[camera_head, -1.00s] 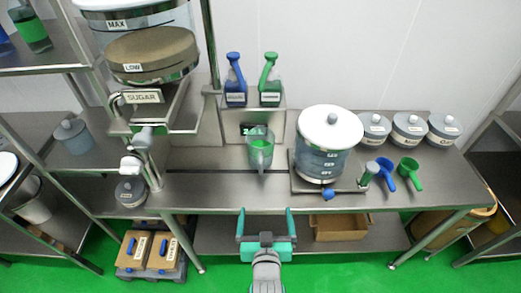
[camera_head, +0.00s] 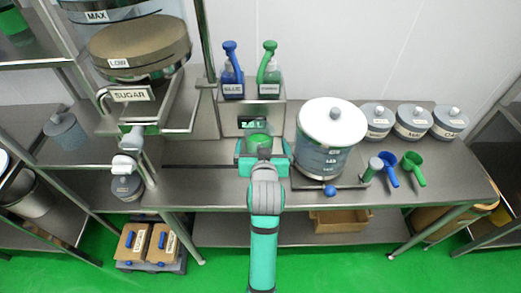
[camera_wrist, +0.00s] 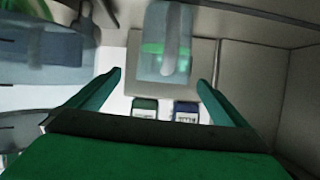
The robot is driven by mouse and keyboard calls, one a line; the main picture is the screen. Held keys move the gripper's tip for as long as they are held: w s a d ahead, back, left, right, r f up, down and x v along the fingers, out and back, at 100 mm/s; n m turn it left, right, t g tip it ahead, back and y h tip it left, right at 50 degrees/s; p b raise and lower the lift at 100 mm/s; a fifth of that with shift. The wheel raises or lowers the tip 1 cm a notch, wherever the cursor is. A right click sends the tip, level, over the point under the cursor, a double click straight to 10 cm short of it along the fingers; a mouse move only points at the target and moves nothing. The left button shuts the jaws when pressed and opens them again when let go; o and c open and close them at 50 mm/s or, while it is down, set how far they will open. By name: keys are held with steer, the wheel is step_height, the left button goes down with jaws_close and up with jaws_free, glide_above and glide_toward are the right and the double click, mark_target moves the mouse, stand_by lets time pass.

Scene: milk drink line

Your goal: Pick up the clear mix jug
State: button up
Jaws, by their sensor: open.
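The clear mix jug (camera_wrist: 166,50) holds green liquid and shows in the wrist view just beyond and between my open fingertips, its handle facing me. In the head view my gripper (camera_head: 262,153) is at the jug, and only the jug's green content (camera_head: 258,140) shows above it; the rest is hidden by my gripper and arm. My gripper also shows in the wrist view (camera_wrist: 160,82), with its fingers spread wide and nothing seen clamped between them.
A large white-lidded tank (camera_head: 327,135) stands close to the right of my gripper. Blue and green bottles (camera_head: 268,75) stand on a raised box behind the jug. The sugar hopper (camera_head: 135,65) is at the left. Blue and green scoops (camera_head: 413,166) lie to the right.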

mark_target(259, 130)
steer(key=x, duration=0.6)
steer(key=shift+a+f, duration=0.25)
steer(key=shift+a, duration=0.15)
steer(key=c, duration=1.8)
steer(key=shift+r, duration=0.1)
steer(key=c, duration=0.3)
steer(key=shift+w+d, duration=0.1)
steer(key=shift+w, duration=0.05)
steer(key=shift+c, duration=0.2)
